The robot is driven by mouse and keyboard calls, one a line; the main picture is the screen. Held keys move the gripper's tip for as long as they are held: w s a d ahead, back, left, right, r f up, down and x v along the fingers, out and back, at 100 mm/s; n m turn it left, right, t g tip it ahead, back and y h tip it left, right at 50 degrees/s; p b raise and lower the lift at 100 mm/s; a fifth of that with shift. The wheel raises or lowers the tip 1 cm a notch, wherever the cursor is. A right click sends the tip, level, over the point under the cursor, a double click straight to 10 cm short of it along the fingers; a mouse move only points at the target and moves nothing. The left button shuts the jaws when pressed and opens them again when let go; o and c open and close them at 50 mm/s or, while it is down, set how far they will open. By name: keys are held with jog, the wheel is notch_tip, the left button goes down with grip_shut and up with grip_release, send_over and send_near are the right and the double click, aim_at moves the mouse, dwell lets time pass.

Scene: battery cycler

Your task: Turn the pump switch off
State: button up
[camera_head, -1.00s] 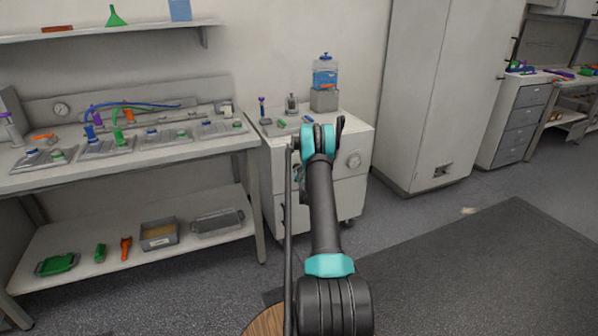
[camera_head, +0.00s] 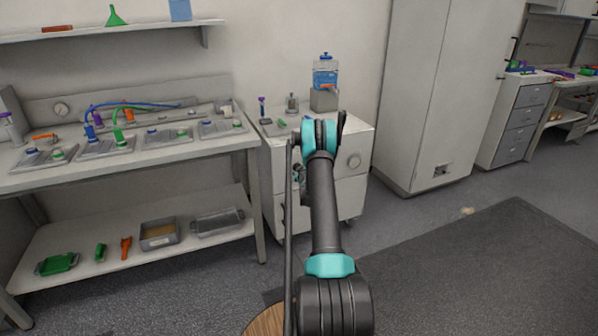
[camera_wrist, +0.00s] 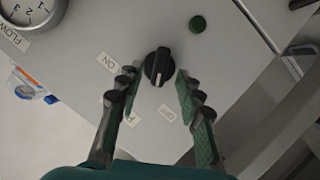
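The pump switch (camera_wrist: 159,66) is a round black knob with a white pointer mark, on a light grey panel in the wrist view. Its mark points toward the bottom of the picture. An ON label (camera_wrist: 106,62) sits to its upper left and an OFF label (camera_wrist: 167,114) below it. My gripper (camera_wrist: 157,78) is open, with one finger on each side of the knob. I cannot tell whether the fingers touch it.

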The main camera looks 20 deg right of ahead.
jog(key=v, duration=1)
